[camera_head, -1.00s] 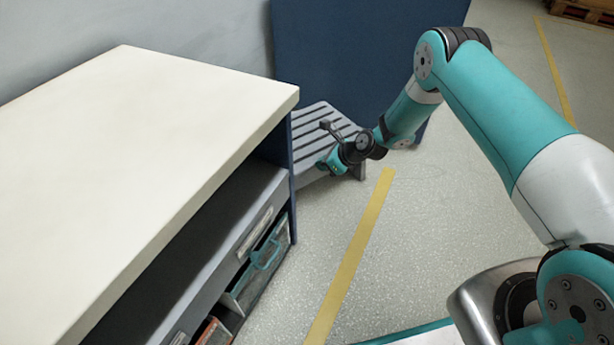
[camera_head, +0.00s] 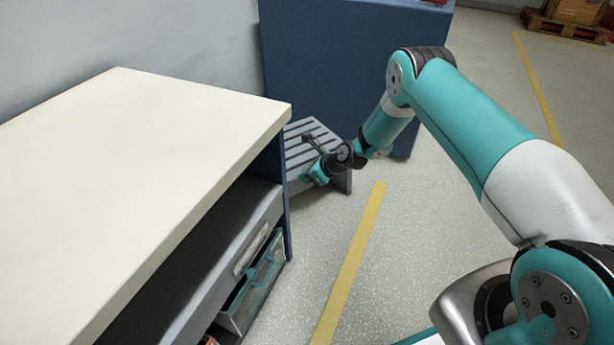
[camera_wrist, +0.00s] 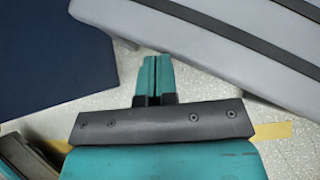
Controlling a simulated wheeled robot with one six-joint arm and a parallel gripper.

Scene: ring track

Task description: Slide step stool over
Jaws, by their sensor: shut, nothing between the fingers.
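The grey slatted step stool (camera_head: 340,180) stands on the floor between the white-topped bench and a blue cabinet. The bench hides its left part. My gripper (camera_head: 308,179) is low at the stool's near side, beside the bench's end. In the wrist view my gripper (camera_wrist: 152,62) has its two teal fingers shut together with nothing between them. The stool (camera_wrist: 225,35) fills the upper right there, its grey edge close to the fingertips. I cannot tell whether they touch.
The bench (camera_head: 150,150) with drawers fills the left. The blue cabinet (camera_head: 350,60) stands behind the stool. A yellow floor line (camera_head: 350,265) runs along open floor to the right. A wooden pallet (camera_head: 565,28) lies far back right.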

